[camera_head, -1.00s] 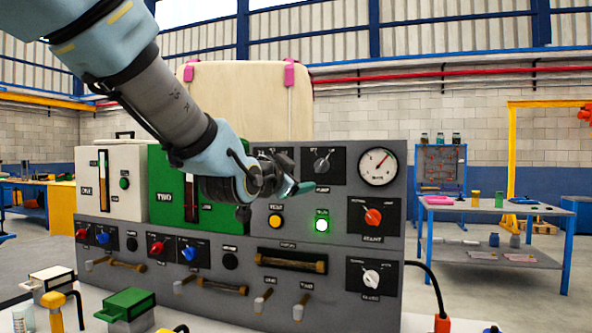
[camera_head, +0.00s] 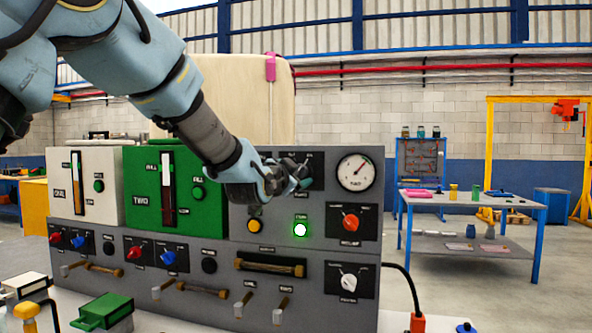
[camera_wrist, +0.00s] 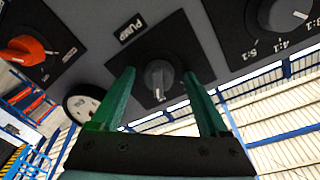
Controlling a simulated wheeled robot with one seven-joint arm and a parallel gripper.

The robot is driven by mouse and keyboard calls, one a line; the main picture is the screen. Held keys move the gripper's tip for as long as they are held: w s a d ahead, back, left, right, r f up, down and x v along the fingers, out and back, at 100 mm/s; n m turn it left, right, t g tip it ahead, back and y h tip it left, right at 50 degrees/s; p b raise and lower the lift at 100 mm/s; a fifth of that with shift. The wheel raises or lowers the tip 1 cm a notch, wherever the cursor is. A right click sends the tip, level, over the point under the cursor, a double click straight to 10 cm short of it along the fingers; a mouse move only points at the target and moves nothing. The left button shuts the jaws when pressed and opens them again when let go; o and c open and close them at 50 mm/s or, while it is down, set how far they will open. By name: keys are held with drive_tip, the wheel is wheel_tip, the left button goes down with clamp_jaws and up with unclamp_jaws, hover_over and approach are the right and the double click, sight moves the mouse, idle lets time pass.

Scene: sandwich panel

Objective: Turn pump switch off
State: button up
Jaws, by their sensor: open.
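The pump switch (camera_wrist: 158,78) is a dark grey rotary knob on a black plate labelled PUMP, seen upside down in the wrist view. My gripper (camera_wrist: 156,82) is open, with one green finger on each side of the knob. The fingers appear to straddle it with gaps left; whether they touch it I cannot tell. In the head view my gripper (camera_head: 303,178) is at the upper right of the grey panel, in front of the pump plate (camera_head: 312,160), and hides the knob there.
A pressure gauge (camera_head: 356,172) is right of the pump plate. An orange knob (camera_head: 351,222), a white knob (camera_head: 348,282), a lit green button (camera_head: 300,230) and a yellow button (camera_head: 255,225) are near. Another grey knob (camera_wrist: 288,14) is beside it in the wrist view.

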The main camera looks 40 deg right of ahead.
clamp_jaws()
idle(0.7)
